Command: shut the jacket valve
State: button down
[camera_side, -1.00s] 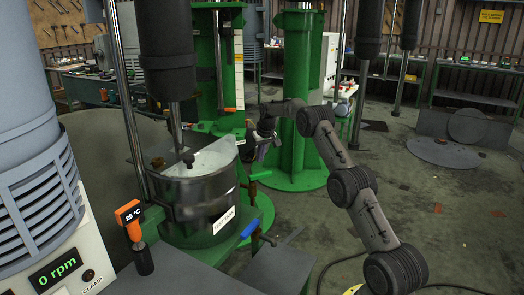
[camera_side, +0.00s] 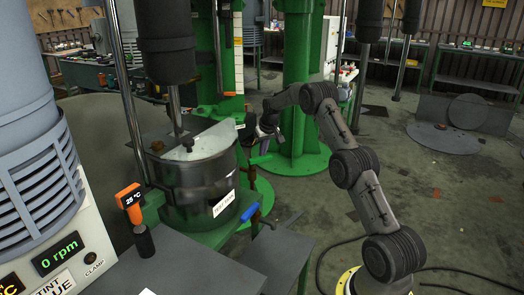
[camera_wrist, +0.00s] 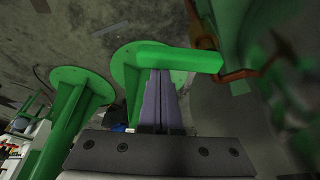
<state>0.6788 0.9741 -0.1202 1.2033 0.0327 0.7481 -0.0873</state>
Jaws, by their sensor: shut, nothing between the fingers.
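A valve with a green lever (camera_side: 260,159) stands beside the steel vessel (camera_side: 205,190); its lever points away from the vessel, to the right. In the wrist view the green lever (camera_wrist: 180,60) runs across the picture to an orange-brown valve fitting (camera_wrist: 240,75). A second lever, blue (camera_side: 250,212), sits lower on the vessel's side. I cannot read which is the jacket valve. My gripper (camera_side: 260,138) is by the green lever. In the wrist view its fingers (camera_wrist: 162,72) are together and empty, their tips at the lever's near edge; I cannot tell whether they touch.
The mixer shaft (camera_side: 176,112) goes down into the vessel. A temperature display (camera_side: 130,197) and a control panel reading 0 rpm (camera_side: 60,255) stand at the left. Green columns (camera_side: 298,90) rise behind my gripper. Open floor lies to the right.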

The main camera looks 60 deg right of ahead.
aim_at(267, 157)
jog(key=shift+s+a+m, duration=0.15)
jog(key=shift+s+m, duration=0.15)
jog(key=shift+m, duration=0.3)
dwell(0.3)
jog(key=s+m, duration=0.1)
jog(key=m, duration=0.1)
jog(key=a+m+g+h, duration=0.1)
jog(key=m, duration=0.1)
jog(key=shift+s+a, duration=0.1)
jog(key=shift+s, duration=0.25)
jog(key=a+m+g, duration=0.1)
jog(key=m, duration=0.1)
jog(key=s+a+m, duration=0.1)
jog(key=m, duration=0.1)
jog(key=shift+s+g+h, duration=0.2)
jog(key=shift+g+h, duration=0.1)
jog(key=shift+g, duration=0.1)
jog(key=m, duration=0.1)
jog(key=a+m, duration=0.1)
jog(key=m+g, duration=0.1)
jog(key=shift+s+a+m, duration=0.25)
jog(key=shift+a+m, duration=0.05)
jog(key=shift+a, duration=0.05)
jog(key=shift+w+a, duration=0.1)
jog(key=shift+a, duration=1.05)
